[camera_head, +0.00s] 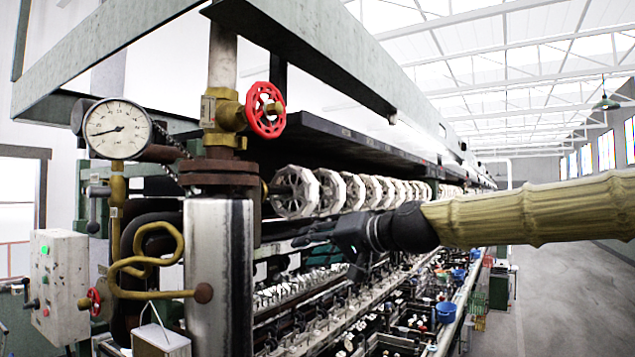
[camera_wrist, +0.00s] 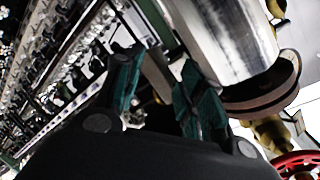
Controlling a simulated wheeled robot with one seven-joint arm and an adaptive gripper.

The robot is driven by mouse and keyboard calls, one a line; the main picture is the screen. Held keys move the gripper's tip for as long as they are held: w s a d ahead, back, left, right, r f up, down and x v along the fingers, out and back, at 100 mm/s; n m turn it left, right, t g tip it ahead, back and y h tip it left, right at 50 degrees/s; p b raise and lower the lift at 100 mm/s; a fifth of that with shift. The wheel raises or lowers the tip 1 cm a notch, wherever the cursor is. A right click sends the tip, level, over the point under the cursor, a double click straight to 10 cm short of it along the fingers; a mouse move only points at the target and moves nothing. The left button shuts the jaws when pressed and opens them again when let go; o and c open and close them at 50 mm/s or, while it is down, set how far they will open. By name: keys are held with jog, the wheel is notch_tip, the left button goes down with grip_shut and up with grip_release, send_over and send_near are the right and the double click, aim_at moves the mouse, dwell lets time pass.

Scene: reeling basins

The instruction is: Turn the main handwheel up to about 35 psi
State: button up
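The main handwheel (camera_head: 265,110) is red and spoked. It sits on a brass valve (camera_head: 222,112) above a rusty flange and a bare metal pipe. Part of a red wheel also shows at the bottom right of the wrist view (camera_wrist: 298,163). The round pressure gauge (camera_head: 118,129) is left of the valve. Its needle points left and slightly down; the figures are too small to read. My gripper (camera_head: 325,252) is below and right of the handwheel, apart from it. Its two fingers are spread with nothing between them, as the wrist view (camera_wrist: 156,80) shows.
The metal pipe (camera_head: 220,265) stands close left of my gripper. A smaller red handwheel (camera_head: 94,301) and a control box (camera_head: 59,285) are at lower left. Reeling wheels (camera_head: 294,192) line the machine behind my gripper. The dark overhead beam (camera_head: 330,140) runs right of the handwheel.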

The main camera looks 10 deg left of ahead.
jog(key=s+d+r+n+y, duration=0.1)
jog(key=s+r, duration=0.2)
jog(key=r, duration=0.5)
jog(key=s+r+y, duration=0.1)
jog(key=s+r, duration=0.1)
jog(key=r, duration=0.6)
jog(key=n+y, duration=0.1)
jog(key=n, duration=0.1)
send_near(280, 108)
jog(key=x, duration=0.2)
jog(key=shift+g, duration=0.4)
jog(key=shift+p+x, duration=0.95)
jog(key=shift+x, duration=2.7)
jog(key=shift+w+d+r, duration=0.1)
jog(key=shift+w, duration=0.1)
